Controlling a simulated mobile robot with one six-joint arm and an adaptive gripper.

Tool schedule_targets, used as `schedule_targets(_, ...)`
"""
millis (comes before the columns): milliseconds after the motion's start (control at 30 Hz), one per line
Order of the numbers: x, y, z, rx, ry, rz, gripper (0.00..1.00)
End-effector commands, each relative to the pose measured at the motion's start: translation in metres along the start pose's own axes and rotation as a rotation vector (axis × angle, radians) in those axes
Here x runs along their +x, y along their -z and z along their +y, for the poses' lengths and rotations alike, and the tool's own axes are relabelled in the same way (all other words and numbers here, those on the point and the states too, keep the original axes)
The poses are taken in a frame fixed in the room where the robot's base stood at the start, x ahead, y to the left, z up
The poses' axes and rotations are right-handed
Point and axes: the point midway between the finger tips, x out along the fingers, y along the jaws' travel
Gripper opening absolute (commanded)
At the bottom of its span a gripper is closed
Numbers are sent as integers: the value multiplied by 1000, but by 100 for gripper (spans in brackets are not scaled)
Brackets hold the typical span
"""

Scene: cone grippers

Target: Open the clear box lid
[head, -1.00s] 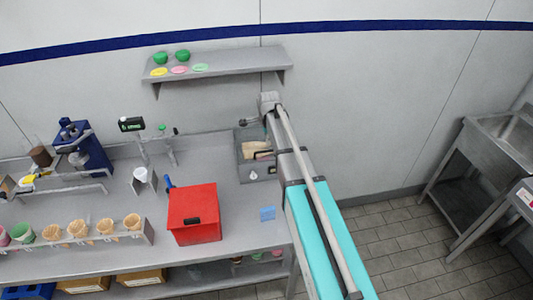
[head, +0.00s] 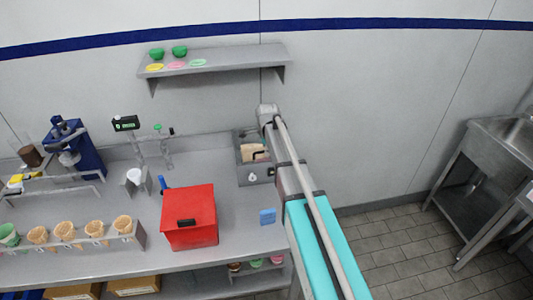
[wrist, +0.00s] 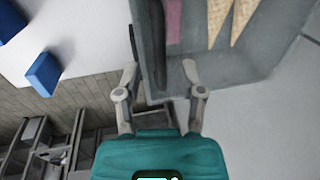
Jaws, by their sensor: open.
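The clear box (head: 241,178) stands at the right end of the counter in the head view, a greyish bin with tan cones inside. In the wrist view, its grey wall (wrist: 270,70) fills the upper right, with cones (wrist: 220,18) and a pink strip inside. I cannot clearly make out the lid. My gripper (wrist: 160,70) is open and empty, its two fingers spread at the box's near edge. A dark edge strip of the box lies between the fingers; contact cannot be told. In the head view my fingers are not clearly visible beside my arm.
A cone rack (head: 138,236) stands farther left. A wall shelf (head: 213,67) hangs above. Floor is open on the right, before a metal sink (head: 493,137).

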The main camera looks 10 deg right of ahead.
Motion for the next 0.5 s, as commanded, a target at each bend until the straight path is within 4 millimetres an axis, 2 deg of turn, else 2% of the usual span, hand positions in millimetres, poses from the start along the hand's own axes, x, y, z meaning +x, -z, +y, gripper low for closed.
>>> schedule_targets(100,7,0,0,0,0,0,51)
schedule_targets(500,8,-1,0,-1,0,0,51)
